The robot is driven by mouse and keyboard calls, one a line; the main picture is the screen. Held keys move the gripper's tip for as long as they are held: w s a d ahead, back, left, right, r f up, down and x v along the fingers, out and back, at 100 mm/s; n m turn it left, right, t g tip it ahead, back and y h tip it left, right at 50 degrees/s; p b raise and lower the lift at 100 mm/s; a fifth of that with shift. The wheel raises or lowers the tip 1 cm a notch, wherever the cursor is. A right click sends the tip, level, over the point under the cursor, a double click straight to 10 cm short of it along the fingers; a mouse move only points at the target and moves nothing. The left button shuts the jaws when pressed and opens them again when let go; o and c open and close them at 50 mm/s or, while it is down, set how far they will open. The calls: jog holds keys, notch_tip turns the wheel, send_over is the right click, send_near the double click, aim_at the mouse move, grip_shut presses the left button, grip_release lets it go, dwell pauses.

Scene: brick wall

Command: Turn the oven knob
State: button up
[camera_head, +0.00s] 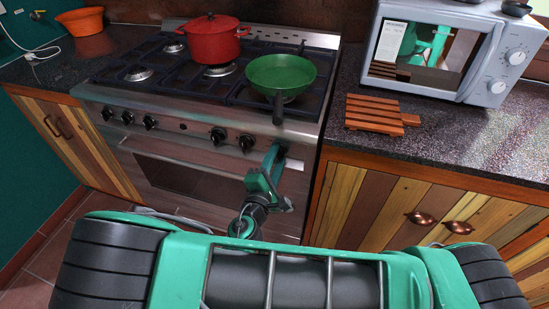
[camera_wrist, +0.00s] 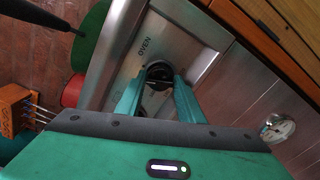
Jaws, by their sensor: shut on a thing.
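The stainless steel stove (camera_head: 230,180) stands ahead with a row of black knobs on its front panel. In the wrist view, the dark round oven knob (camera_wrist: 158,72) sits just below the printed word OVEN. My gripper (camera_wrist: 159,82) is shut on this knob, with one green finger on each side of it. In the head view, my gripper (camera_head: 274,157) is at the right end of the knob panel and hides the oven knob there. Another black knob (camera_head: 246,143) is just left of my gripper, clear of it.
A green pan (camera_head: 282,72) sits above, its dark handle (camera_head: 278,108) overhanging toward the panel near my gripper. A red pot (camera_head: 208,42) is behind it. A wooden trivet (camera_head: 375,113) and microwave (camera_head: 445,52) are on the right counter. The oven handle (camera_head: 190,158) runs below the knobs.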

jog(key=shift+a+f+m, duration=0.1)
jog(key=shift+f+m, duration=0.05)
jog(key=shift+m, duration=1.95)
jog(key=o, duration=1.1)
jog(key=shift+c, duration=0.2)
jog(key=v, duration=1)
jog(key=shift+s, duration=0.4)
